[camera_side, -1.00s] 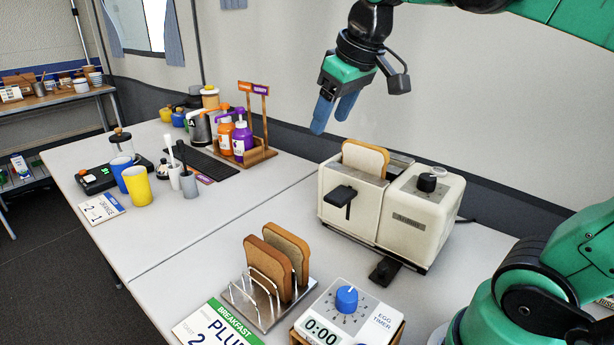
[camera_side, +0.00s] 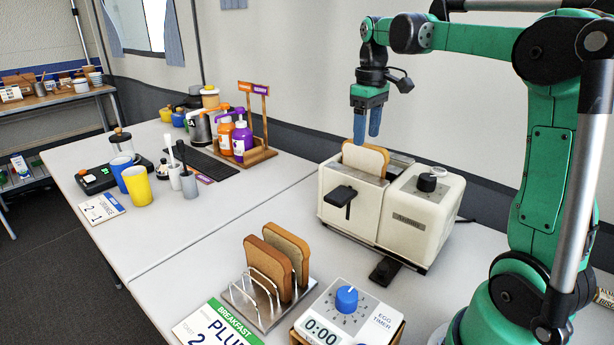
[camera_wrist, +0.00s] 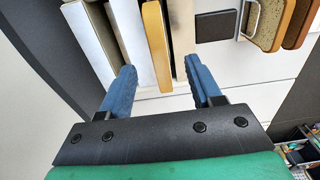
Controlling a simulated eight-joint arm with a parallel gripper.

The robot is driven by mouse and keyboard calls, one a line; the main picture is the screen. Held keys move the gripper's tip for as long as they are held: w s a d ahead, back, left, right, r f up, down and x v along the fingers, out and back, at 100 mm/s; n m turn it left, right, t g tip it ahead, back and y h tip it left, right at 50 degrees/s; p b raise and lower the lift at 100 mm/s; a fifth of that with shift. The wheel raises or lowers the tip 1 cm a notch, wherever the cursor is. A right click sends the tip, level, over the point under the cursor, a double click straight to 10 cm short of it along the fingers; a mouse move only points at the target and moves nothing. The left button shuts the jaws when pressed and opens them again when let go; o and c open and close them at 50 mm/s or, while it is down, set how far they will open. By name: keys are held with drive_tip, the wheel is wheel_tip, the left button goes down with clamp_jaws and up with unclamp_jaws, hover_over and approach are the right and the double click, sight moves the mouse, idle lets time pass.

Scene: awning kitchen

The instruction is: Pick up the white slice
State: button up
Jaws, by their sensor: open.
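The white slice (camera_side: 366,158), pale bread with a golden-brown crust, stands upright in a slot of the cream toaster (camera_side: 345,205), its top part sticking out. In the wrist view the slice (camera_wrist: 157,45) shows edge-on as a golden strip between the blue fingers. My gripper (camera_side: 367,137) is open and empty, pointing down just above the slice; in the wrist view my gripper (camera_wrist: 162,78) has a finger on either side of the strip. I cannot tell whether the fingers touch the slice. Its lower part is hidden in the toaster.
A wire rack (camera_side: 262,312) holds two browner slices (camera_side: 285,258) in front of the toaster. An egg timer (camera_side: 346,310) stands beside it. Orange and purple bottles (camera_side: 242,140) and cups (camera_side: 137,185) stand further left. The table between is clear.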

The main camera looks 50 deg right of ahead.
sight(364, 156)
drive_tip(key=shift+f, duration=2.75)
clamp_jaws()
